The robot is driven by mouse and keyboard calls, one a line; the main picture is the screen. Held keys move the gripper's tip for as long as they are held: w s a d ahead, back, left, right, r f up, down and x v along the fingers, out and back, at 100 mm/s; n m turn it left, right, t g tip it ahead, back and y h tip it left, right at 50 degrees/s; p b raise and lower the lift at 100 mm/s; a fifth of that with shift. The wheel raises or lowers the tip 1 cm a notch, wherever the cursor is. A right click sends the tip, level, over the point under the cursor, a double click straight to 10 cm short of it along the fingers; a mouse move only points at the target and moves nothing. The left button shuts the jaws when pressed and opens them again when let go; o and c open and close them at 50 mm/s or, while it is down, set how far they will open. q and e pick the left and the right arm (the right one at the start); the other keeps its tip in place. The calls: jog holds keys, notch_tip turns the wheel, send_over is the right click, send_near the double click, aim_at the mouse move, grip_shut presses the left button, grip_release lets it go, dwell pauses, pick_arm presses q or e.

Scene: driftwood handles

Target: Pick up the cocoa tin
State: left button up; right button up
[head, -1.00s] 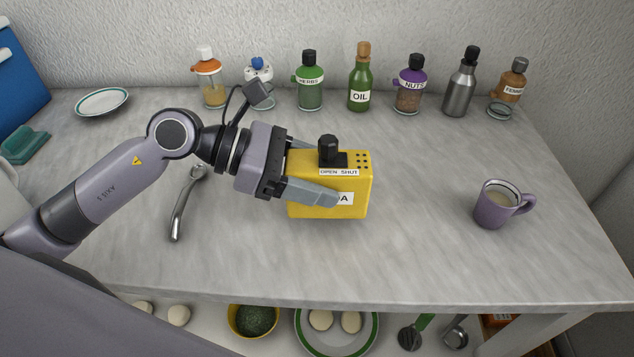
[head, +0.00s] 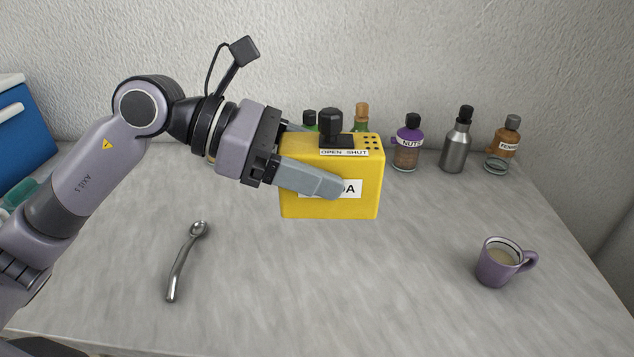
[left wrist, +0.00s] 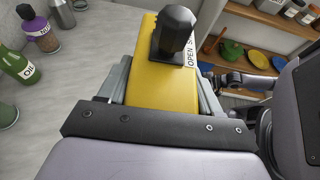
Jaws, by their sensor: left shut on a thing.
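The cocoa tin (head: 300,208) is a yellow box with a black knob on top and a label reading "OPEN SHUT". Its front label is partly hidden by a finger. My left gripper (head: 312,160) is shut on the tin, one finger across its front and the other behind it. The tin is upright and appears held above the counter. In the left wrist view the tin (left wrist: 165,80) sits between both fingers (left wrist: 162,90).
On the counter (head: 330,290) are a silver spoon-like utensil (head: 180,265) at left and a purple mug (head: 496,265) at right. Along the wall stand a nuts jar (head: 407,150), a steel bottle (head: 456,145) and a brown jar (head: 503,145). Green bottles are partly hidden behind the tin.

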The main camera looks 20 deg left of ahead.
aim_at(317, 142)
pick_arm(q)
jog(key=shift+r, duration=2.2)
